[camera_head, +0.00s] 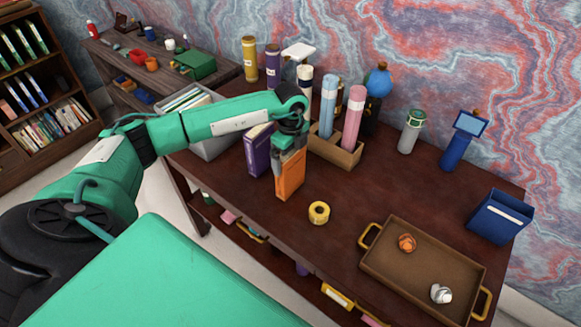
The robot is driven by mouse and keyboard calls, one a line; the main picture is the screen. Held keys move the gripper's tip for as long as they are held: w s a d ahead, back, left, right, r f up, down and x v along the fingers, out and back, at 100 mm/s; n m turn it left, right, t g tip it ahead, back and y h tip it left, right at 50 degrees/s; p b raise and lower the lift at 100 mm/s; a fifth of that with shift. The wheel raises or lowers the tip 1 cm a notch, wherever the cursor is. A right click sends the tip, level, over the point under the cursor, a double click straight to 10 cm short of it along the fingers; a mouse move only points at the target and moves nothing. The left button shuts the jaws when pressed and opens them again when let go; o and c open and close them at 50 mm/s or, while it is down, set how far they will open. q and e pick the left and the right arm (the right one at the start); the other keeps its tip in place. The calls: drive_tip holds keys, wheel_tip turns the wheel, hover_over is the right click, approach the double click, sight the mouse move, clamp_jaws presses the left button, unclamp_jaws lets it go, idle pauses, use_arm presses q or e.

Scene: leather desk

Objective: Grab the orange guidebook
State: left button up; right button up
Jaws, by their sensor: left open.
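The orange guidebook (290,179) stands upright near the front edge of the dark desk (350,195), left of the middle. My left gripper (289,157) is right above it, pointing down, with its fingers at the top of the book. The left gripper is open. The gripper hides part of the book's top, and I cannot tell whether the fingers touch it. A purple book (258,150) stands upright just to the left of the orange one. My right gripper does not show.
A yellow tape roll (319,212) lies right of the guidebook. A brown tray (398,280) with crumpled balls is at the front right. Behind stand a holder (333,150) with blue and pink tubes, and a grey file bin (215,143) to the left. The desk's middle right is clear.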

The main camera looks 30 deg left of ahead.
use_arm(q)
drive_tip(key=shift+f, duration=1.1)
drive_tip(key=c, duration=0.9)
drive_tip(key=shift+r, duration=0.1)
